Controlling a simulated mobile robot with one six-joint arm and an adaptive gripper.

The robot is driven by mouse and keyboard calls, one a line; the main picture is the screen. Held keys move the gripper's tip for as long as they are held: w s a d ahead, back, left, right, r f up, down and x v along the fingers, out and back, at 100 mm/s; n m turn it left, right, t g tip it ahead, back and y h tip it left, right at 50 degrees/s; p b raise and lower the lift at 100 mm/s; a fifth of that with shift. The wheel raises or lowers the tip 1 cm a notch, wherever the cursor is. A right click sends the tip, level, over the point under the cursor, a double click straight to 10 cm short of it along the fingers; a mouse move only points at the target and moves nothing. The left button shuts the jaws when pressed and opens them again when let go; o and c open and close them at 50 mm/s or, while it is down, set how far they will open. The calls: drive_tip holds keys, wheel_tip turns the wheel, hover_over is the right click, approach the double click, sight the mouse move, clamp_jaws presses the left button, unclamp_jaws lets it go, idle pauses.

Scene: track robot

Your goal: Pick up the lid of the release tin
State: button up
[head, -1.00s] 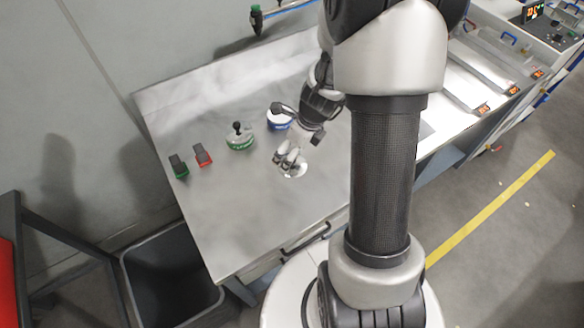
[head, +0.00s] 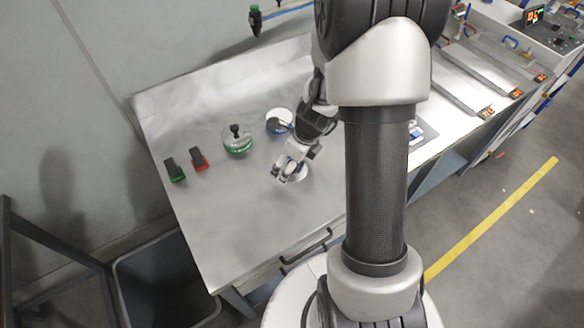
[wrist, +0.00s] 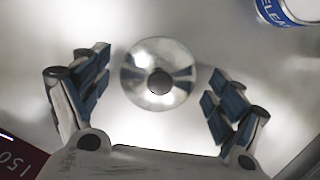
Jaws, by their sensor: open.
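The lid (wrist: 159,75), a round shiny metal disc with a dark knob at its centre, lies on the bench top in the wrist view. In the head view a pale edge of the lid (head: 302,173) shows beside my gripper, which hides the rest. The release tin (wrist: 290,8), white with a blue label, is partly in the wrist view at the top right. In the head view the release tin (head: 279,117) stands behind my gripper, partly covered by my wrist. My gripper (wrist: 161,98) is open and empty above the lid, its fingers apart on either side.
A green-labelled tin (head: 237,141) with a black knob on top stands to the left. A red-based block (head: 198,159) and a green-based block (head: 174,170) stand further left. A dark red item marked 150 (wrist: 20,158) shows in the wrist view. The bench front is clear.

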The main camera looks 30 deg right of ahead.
drive_tip(key=c, duration=0.8)
drive_tip(key=shift+s+a, duration=0.1)
drive_tip(key=shift+s, duration=0.05)
drive_tip(key=c, duration=0.4)
drive_tip(key=shift+f, duration=0.1)
